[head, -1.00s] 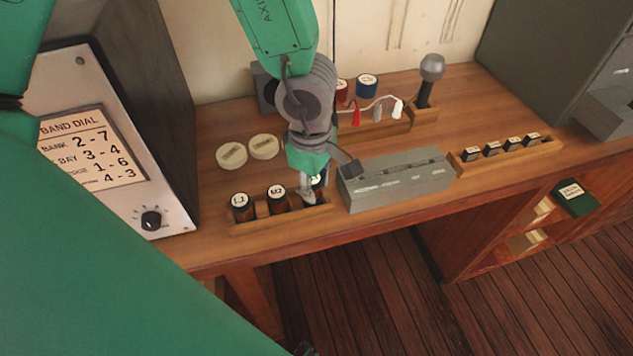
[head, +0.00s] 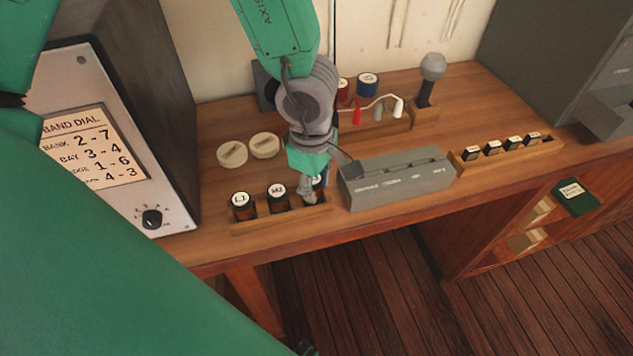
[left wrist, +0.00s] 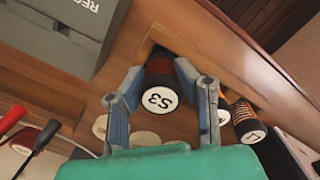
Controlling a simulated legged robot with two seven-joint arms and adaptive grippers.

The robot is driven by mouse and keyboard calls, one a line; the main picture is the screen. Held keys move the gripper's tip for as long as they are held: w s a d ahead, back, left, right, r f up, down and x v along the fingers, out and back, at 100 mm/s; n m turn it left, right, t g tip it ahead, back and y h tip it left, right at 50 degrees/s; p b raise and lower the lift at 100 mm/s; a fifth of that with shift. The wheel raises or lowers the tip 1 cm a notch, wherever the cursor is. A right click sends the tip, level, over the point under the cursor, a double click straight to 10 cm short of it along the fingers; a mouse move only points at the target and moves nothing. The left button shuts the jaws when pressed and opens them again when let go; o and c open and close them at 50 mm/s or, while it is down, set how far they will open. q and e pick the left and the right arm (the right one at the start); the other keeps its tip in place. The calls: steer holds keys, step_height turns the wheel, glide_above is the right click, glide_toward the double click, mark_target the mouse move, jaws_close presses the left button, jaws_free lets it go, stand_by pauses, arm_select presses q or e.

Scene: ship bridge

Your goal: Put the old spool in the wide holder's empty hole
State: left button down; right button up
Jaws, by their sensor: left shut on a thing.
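A dark spool with a white cap marked S3 (left wrist: 158,98) stands between the fingers of my left gripper (left wrist: 159,70) in the left wrist view. The gripper is shut on it. The spool's far end is at a square hole of the wooden holder (head: 286,221); I cannot tell how deep it sits. In the head view my left gripper (head: 311,190) is over the holder's right end and hides most of this spool. Spools marked L1 (head: 242,205) and M2 (head: 277,196) stand upright in the holder's other holes. My right gripper is not in view.
A grey box (head: 395,180) stands close to the holder's right. Two pale round discs (head: 248,149) lie behind the holder. A narrow wooden rack (head: 505,153) holds several small blocks at the right.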

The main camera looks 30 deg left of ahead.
arm_select(q)
steer(key=shift+f, duration=0.55)
stand_by(2.0)
steer(key=c, duration=1.1)
jaws_free()
steer(key=shift+c, duration=0.2)
steer(key=r, duration=1.1)
steer(key=shift+s+a+r, duration=0.1)
steer(key=shift+a+r, duration=0.15)
steer(key=shift+r, duration=0.15)
